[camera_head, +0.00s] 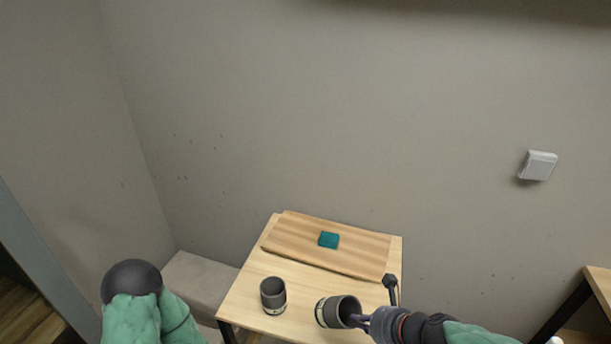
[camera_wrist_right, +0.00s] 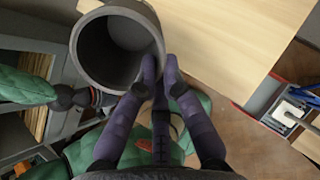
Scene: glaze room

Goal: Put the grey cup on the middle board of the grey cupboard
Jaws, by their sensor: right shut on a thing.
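A dark grey cup (camera_head: 336,311) with a pale band is tilted onto its side, mouth toward my right gripper (camera_head: 361,320). In the right wrist view, the fingers (camera_wrist_right: 161,76) are shut on the rim wall of this cup (camera_wrist_right: 82,48). It is over the front of the small wooden table; I cannot tell whether it touches the top. A similar dark grey cup (camera_head: 273,296) stands upright to its left. My left arm shows at lower left, but its gripper is not seen. The grey cupboard cannot be made out for certain; grey frames with wooden boards (camera_wrist_right: 38,112) show in the wrist view.
The small table (camera_head: 247,296) holds a striped wooden board (camera_head: 290,235) at its back, with a teal square (camera_head: 328,240) on it. A grey block (camera_head: 195,285) lies left of the table. Another wooden table (camera_head: 600,281) is at right. A wall stands behind.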

